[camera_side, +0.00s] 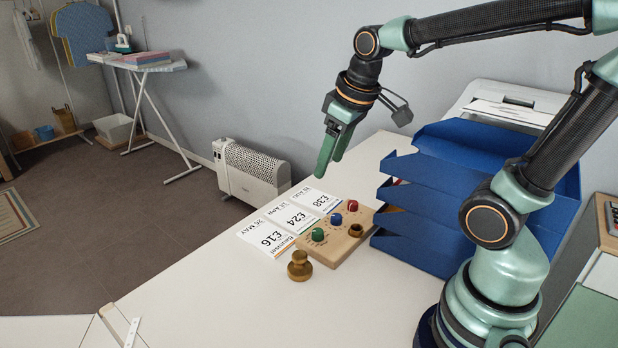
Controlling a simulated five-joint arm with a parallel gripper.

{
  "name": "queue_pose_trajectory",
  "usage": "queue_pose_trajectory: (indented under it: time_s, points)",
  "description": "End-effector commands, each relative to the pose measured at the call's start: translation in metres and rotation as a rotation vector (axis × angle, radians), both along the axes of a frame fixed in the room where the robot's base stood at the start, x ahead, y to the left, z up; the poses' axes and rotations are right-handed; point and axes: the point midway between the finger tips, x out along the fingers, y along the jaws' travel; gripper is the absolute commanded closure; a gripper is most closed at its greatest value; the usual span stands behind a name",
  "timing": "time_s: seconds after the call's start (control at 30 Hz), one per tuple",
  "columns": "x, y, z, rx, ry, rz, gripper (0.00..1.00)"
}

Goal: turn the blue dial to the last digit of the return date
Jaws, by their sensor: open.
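A wooden dial box (337,250) sits on the white desk, with a green dial (318,234), a blue dial (336,219) and a red dial (352,206) in a row. The digit that the blue dial points to is too small to read. Three printed cards lie along the box's left side: a £38 card (312,197), a £24 card (291,217) and a £16 card (266,238). They bear small dates, the nearest seemingly 26 MAY; I cannot tell which is the return date. My gripper (328,165) is open and empty, pointing down above the cards, apart from the dials.
A brass knob-shaped piece (299,267) stands on the desk at the box's near end. Blue stacked trays (425,215) stand close on the right.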

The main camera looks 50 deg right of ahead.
Motion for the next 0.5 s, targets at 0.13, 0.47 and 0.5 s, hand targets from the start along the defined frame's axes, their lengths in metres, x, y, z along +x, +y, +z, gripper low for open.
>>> queue_pose_trajectory:
  time_s: [0.13, 0.47, 0.5]
  points:
    - [0.021, -0.030, -0.016, -0.019, 0.111, 0.045, 0.34]
    - [0.049, -0.096, -0.069, -0.001, 0.307, 0.162, 0.34]
    - [0.051, -0.102, -0.075, 0.004, 0.323, 0.173, 0.34]
